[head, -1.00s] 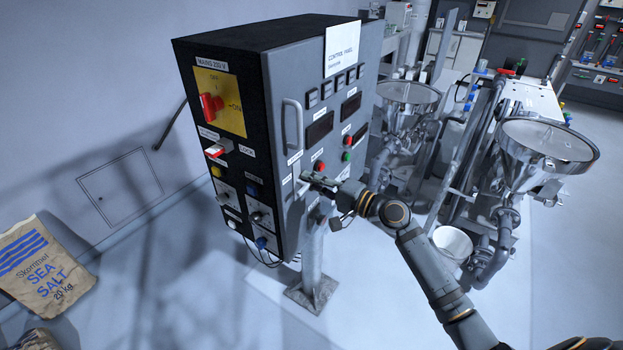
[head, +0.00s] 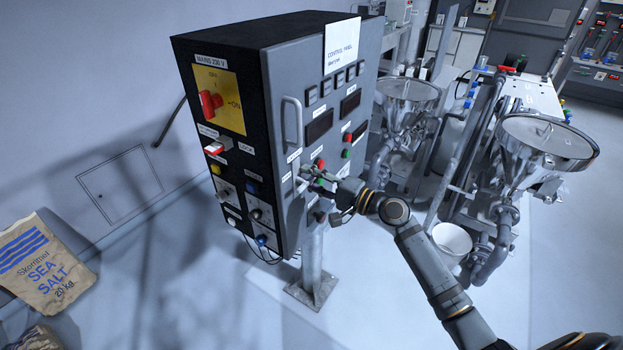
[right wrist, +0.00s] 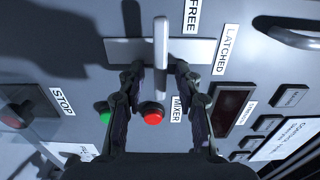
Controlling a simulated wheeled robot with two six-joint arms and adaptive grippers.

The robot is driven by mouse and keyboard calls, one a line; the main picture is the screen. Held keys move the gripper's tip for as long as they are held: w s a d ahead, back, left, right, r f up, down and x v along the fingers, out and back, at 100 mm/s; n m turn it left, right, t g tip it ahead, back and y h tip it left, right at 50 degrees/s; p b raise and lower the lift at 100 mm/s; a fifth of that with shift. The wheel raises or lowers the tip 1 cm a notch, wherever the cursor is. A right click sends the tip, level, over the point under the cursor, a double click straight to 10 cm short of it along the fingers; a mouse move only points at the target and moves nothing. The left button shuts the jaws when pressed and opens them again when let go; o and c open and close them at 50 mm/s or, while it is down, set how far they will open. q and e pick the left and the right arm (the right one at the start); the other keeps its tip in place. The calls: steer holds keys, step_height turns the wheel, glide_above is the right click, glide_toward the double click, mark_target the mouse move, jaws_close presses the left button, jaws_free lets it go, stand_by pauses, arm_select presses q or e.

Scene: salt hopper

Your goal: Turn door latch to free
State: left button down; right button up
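The door latch (right wrist: 161,40) is a pale bar on a light rectangular plate (right wrist: 120,50) in the right wrist view. It stands upright in that picture, crossing the plate. Labels FREE (right wrist: 190,16) and LATCHED (right wrist: 227,49) are beside it on the grey door. My right gripper (right wrist: 156,72) is open, one finger on each side of the bar, with gaps visible; contact cannot be told. In the head view my right gripper (head: 317,178) is at the lower part of the cabinet door (head: 325,90) and largely covers the latch. My left gripper is not in view.
The control cabinet (head: 240,45) stands on a post (head: 312,262). Red (right wrist: 152,115) and green buttons and a door handle (head: 291,122) are near the gripper. Steel hoppers (head: 545,145) stand to the right. A salt sack (head: 45,265) lies at left; open floor is in front.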

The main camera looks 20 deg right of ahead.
steer(key=shift+s+d, duration=0.1)
steer(key=shift+s, duration=0.05)
steer(key=v, duration=0.7)
steer(key=shift+s+d, duration=0.1)
stand_by(0.3)
